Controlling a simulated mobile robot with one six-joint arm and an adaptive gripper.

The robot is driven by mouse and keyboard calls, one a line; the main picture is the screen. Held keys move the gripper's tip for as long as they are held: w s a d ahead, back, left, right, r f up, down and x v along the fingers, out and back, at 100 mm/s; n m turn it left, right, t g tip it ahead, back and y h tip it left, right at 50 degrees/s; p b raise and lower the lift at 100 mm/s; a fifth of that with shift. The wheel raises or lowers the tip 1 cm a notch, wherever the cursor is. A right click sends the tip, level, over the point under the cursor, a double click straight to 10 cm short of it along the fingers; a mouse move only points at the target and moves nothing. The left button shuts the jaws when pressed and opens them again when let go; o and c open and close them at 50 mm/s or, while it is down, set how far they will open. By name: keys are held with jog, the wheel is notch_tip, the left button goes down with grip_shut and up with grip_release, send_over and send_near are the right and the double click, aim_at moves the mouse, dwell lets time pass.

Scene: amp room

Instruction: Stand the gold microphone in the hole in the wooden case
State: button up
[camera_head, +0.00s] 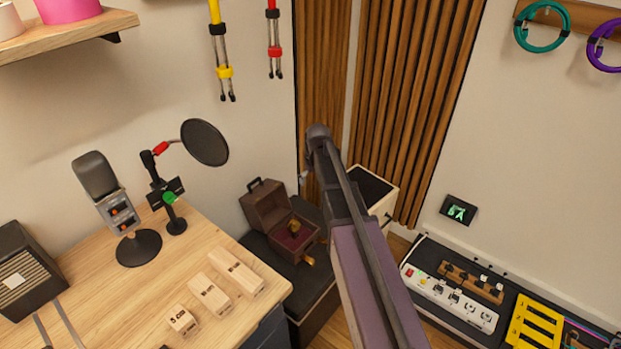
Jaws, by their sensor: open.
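The wooden case (267,212) stands open on a dark box in the corner, its lid raised at the back and a dark red lining inside. A small gold piece (294,227) shows inside the case. Another small gold piece (308,260) shows at its front right edge, low down. Both are too small to tell which is the gold microphone, and the hole cannot be made out. My arm rises through the middle of the view, just right of the case. My gripper cannot be made out.
A wooden desk (150,300) at the left holds a grey microphone (110,190), a pop filter stand (172,205) and several pale wooden blocks (235,270). A black surface with a power strip (450,298) is at the right.

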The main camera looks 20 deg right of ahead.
jog(key=shift+s+d+r+p, duration=0.15)
jog(key=shift+s+r+p, duration=0.1)
jog(key=shift+r+p, duration=0.35)
jog(key=shift+r, duration=0.1)
dwell(0.5)
jog(key=s+a+r+m+g+p, duration=0.1)
jog(key=s+a, duration=0.2)
jog(key=s, duration=0.8)
jog(key=s+a+r+m+p, duration=0.1)
jog(key=s+a+r+p, duration=0.1)
jog(key=s, duration=0.9)
jog(key=shift+s+a+r+g, duration=0.25)
jog(key=shift+a+g, duration=0.15)
jog(key=shift+a, duration=0.35)
jog(key=shift+w, duration=0.1)
